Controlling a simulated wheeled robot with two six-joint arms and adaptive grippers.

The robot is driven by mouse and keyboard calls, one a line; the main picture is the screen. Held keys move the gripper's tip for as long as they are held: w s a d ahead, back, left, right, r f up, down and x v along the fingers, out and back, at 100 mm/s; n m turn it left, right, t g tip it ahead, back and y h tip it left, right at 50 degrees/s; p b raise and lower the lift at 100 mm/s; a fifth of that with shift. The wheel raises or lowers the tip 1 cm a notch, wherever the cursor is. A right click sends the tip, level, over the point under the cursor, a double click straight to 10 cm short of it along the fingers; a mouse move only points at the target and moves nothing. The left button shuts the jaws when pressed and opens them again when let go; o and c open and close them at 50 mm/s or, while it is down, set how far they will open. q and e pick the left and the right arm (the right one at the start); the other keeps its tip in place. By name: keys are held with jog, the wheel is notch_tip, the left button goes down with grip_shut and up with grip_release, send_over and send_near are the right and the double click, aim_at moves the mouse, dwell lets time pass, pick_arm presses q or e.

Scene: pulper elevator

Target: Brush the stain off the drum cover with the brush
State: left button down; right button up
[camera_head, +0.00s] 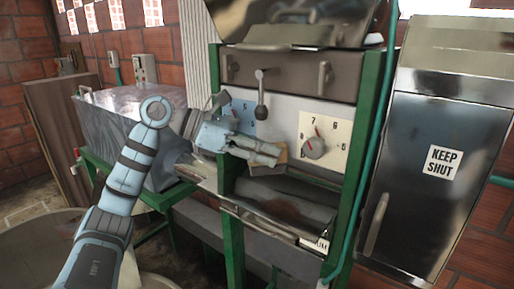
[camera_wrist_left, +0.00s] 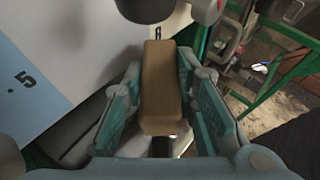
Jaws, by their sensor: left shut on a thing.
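My left gripper (camera_head: 272,154) is in front of the machine's white panel, between the lever and the round dial. It is shut on the brush, whose tan wooden block (camera_wrist_left: 161,88) sits between the two fingers in the left wrist view. Only a small tan edge of the brush (camera_head: 283,154) shows past the fingers in the head view; its bristles are hidden. The drum cover (camera_head: 300,212), dark and curved, lies below the gripper, behind a front rail with a partly readable label. A brownish patch shows on it, but I cannot tell its outline. My right gripper is out of view.
A lever with a dark knob (camera_head: 262,112) and a dial (camera_head: 314,148) stick out near the gripper. Green frame posts (camera_head: 360,145) flank the opening. A metal cabinet (camera_head: 435,150) marked KEEP SHUT stands right. A grey metal box (camera_head: 110,125) stands left.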

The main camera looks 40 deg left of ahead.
pick_arm(q)
jog(key=shift+d+r, duration=0.35)
jog(key=shift+d, duration=0.45)
jog(key=shift+a, duration=1.5)
jog(key=a, duration=0.5)
jog(key=shift+s+r, duration=0.15)
jog(key=shift+r, duration=0.2)
